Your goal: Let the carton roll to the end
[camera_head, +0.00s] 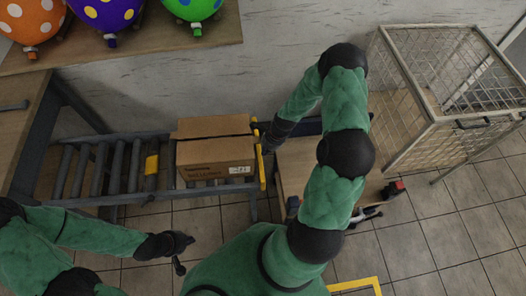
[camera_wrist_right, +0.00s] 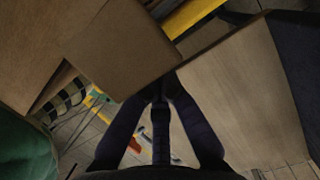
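In the right wrist view the carton (camera_wrist_right: 120,45) fills the upper left. My right gripper (camera_head: 268,143) is at the carton's right side by the yellow end. In the wrist view its fingers (camera_wrist_right: 160,88) come together with nothing visible between them, close to the carton's lower edge. My left gripper (camera_head: 185,241) hangs in front of the conveyor, apart from the carton; its fingers are too small to read.
A wooden table (camera_head: 300,165) stands right of the conveyor's end, partly hidden by my right arm. A wire cage (camera_head: 450,90) stands at the right. Balloons (camera_head: 108,14) sit on a shelf (camera_head: 160,35) at the upper left.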

